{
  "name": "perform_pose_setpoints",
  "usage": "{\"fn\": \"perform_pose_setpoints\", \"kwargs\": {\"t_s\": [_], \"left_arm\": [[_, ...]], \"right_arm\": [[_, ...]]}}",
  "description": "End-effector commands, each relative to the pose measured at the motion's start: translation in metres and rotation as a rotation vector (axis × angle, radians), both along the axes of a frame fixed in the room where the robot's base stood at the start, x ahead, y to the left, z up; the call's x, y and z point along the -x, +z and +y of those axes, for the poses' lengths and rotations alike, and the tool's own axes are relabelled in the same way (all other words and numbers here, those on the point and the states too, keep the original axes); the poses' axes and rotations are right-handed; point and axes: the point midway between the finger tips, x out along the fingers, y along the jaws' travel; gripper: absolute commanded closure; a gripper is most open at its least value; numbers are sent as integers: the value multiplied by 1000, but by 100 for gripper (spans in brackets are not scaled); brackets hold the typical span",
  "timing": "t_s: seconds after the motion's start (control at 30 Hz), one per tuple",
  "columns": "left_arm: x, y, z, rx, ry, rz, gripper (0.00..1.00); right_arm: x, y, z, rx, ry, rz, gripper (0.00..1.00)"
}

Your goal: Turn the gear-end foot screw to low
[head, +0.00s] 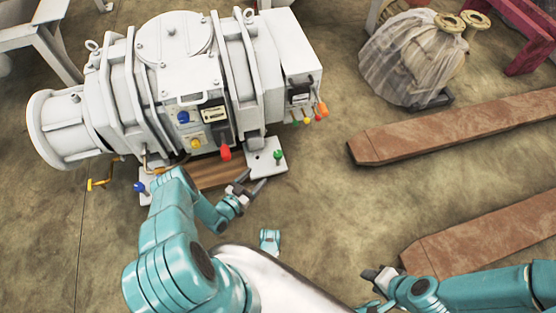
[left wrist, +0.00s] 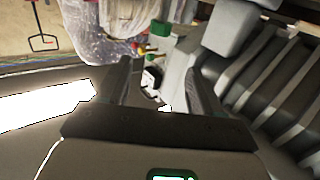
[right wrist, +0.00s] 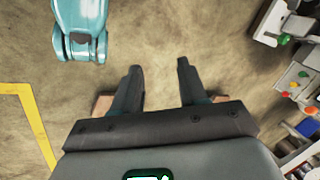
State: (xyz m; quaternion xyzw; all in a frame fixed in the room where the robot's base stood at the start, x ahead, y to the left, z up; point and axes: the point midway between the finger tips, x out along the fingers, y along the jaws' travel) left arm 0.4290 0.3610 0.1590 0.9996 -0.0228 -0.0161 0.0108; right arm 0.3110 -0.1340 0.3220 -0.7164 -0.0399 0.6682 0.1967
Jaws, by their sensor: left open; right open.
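A white pump machine (head: 190,70) stands on the floor in the head view. A green-topped foot screw (head: 278,155) stands upright on its right foot plate (head: 262,168). A blue-topped foot screw (head: 139,187) is at the left foot. I cannot tell which end is the gear end. My left gripper (head: 252,183) is open and empty, just below and left of the green-topped screw. In the left wrist view, a green knob (left wrist: 158,28) shows beyond the open fingers (left wrist: 162,72). My right gripper (head: 376,276) is open over bare floor, far from the pump; its fingers (right wrist: 160,68) hold nothing.
Blue (head: 183,117), yellow (head: 195,143) and red (head: 225,152) knobs are on the pump's front. A yellow handle (head: 97,185) sticks out at lower left. A wrapped bundle (head: 412,58) and rusty forks (head: 455,125) lie to the right. The floor between is clear.

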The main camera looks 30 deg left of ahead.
Motion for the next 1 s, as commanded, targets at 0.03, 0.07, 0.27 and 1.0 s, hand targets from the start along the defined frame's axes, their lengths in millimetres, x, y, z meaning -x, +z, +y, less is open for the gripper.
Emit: {"fn": "perform_pose_setpoints", "kwargs": {"t_s": [0.03,0.07,0.27,1.0], "left_arm": [[7,-15,2,-9,-5,-13,33],[10,-17,2,-14,-10,-20,33],[-1,-16,0,-23,-25,-35,33],[-144,-16,-8,-21,-20,-33,33]], "right_arm": [[0,-13,0,0,-1,-1,57],[0,-14,0,0,-1,-1,57],[-3,-18,-1,2,-4,-10,57],[-39,-66,-8,26,-19,-131,57]]}}
